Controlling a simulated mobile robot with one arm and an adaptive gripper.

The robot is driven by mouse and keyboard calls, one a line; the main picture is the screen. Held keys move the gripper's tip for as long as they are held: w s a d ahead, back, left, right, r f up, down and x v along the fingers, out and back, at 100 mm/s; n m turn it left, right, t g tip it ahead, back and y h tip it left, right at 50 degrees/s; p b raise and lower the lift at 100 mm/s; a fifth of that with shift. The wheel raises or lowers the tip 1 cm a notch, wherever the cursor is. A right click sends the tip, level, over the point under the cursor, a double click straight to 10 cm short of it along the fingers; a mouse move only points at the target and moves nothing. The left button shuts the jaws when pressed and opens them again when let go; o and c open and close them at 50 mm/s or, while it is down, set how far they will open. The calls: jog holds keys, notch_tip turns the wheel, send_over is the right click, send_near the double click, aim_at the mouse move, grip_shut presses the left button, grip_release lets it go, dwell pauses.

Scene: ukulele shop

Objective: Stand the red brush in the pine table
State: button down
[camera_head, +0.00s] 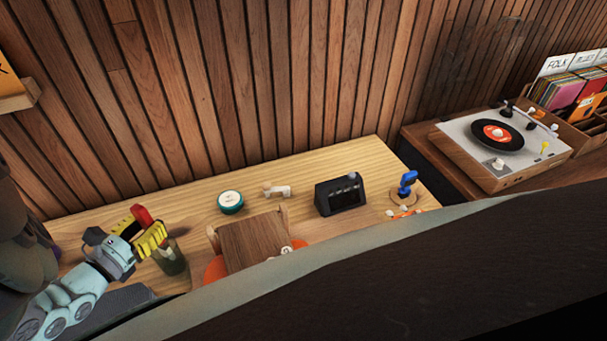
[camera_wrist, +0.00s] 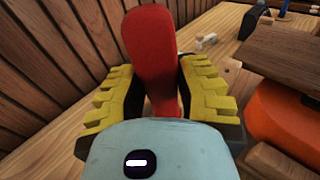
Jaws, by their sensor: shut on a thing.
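The red brush (camera_head: 141,214) is between the yellow pads of my gripper (camera_head: 143,232) at the left of the head view. My gripper is shut on it. In the wrist view the brush's broad red end (camera_wrist: 149,45) sticks up past my gripper (camera_wrist: 160,98), and a narrower red part runs down between the fingers; its lower end is hidden. The pine table (camera_head: 300,164) is a light wooden top along the slatted wall. A greenish see-through jar (camera_head: 171,261) is on it, just below and right of my gripper.
On the table are a round green tin (camera_head: 230,202), a small pale object (camera_head: 277,191), a black device (camera_head: 341,195) and a blue item on a round base (camera_head: 407,183). A wooden chair (camera_head: 252,240) stands at the front. A record player (camera_head: 500,145) is at the right.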

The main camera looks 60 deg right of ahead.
jog(key=shift+f, duration=0.25)
jog(key=c, duration=0.7)
grip_release()
jog(key=v, duration=1.1)
jog(key=shift+a, duration=0.25)
jog(key=shift+s+a, duration=0.15)
jog(key=shift+a, duration=0.15)
